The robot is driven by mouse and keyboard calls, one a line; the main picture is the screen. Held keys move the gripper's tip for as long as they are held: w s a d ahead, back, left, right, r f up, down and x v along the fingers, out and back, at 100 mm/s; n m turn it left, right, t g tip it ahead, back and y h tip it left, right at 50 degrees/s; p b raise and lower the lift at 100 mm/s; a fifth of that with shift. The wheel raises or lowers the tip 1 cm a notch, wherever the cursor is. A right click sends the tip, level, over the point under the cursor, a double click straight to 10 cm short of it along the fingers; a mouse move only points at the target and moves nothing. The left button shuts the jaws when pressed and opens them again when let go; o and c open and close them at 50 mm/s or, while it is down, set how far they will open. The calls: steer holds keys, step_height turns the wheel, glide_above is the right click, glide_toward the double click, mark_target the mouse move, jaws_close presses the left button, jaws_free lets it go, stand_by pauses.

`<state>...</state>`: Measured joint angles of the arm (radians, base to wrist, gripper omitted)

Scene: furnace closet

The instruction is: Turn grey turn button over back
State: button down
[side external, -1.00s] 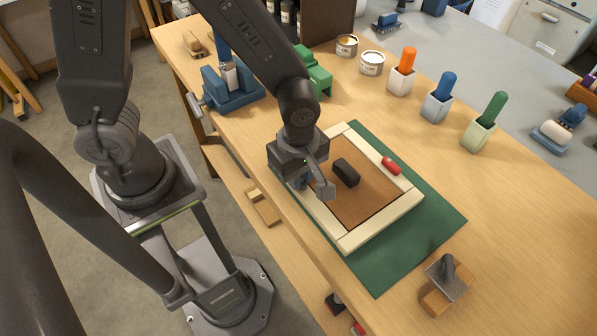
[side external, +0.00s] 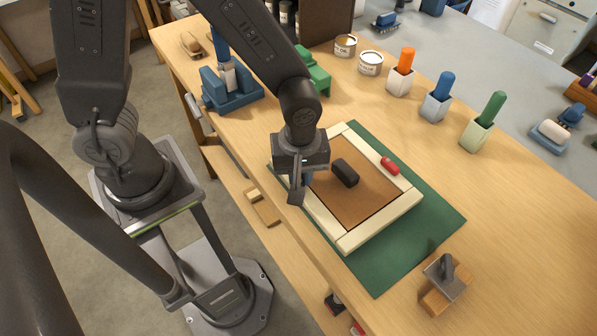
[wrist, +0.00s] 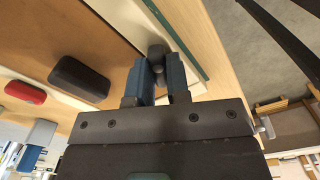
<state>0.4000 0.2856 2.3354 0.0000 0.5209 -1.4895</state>
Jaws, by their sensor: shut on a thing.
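A pale wooden frame (side external: 380,226) with a brown back panel (side external: 362,206) lies on the bench. The grey turn button (wrist: 157,50) is at the frame's near left side and shows in the wrist view between the blue fingers of my gripper (wrist: 158,78). My gripper is shut on it, pointing down over that side. In the side view my gripper (side external: 307,180) hides the button, so its exact angle to the panel is unclear. A black turn button (side external: 345,172) lies over the panel's middle area. A red turn button (side external: 390,165) lies on the far rail.
A green mat (side external: 440,215) lies under the frame. A wood-and-metal tool (side external: 447,278) stands at the right front. Pots with orange, blue and green handles (side external: 488,118) and two tins (side external: 371,63) stand behind. A blue vise (side external: 232,88) is at the left. The bench edge is close to my gripper.

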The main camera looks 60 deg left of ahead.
steer(key=m, duration=0.6)
steer(key=shift+w+d, duration=0.2)
steer(key=m, duration=0.6)
steer(key=shift+w+d, duration=0.1)
steer(key=shift+d, duration=0.1)
steer(key=shift+m, duration=0.3)
steer(key=c, duration=1.1)
jaws_free()
step_height(320, 180, up, 14)
steer(key=shift+f, duration=0.1)
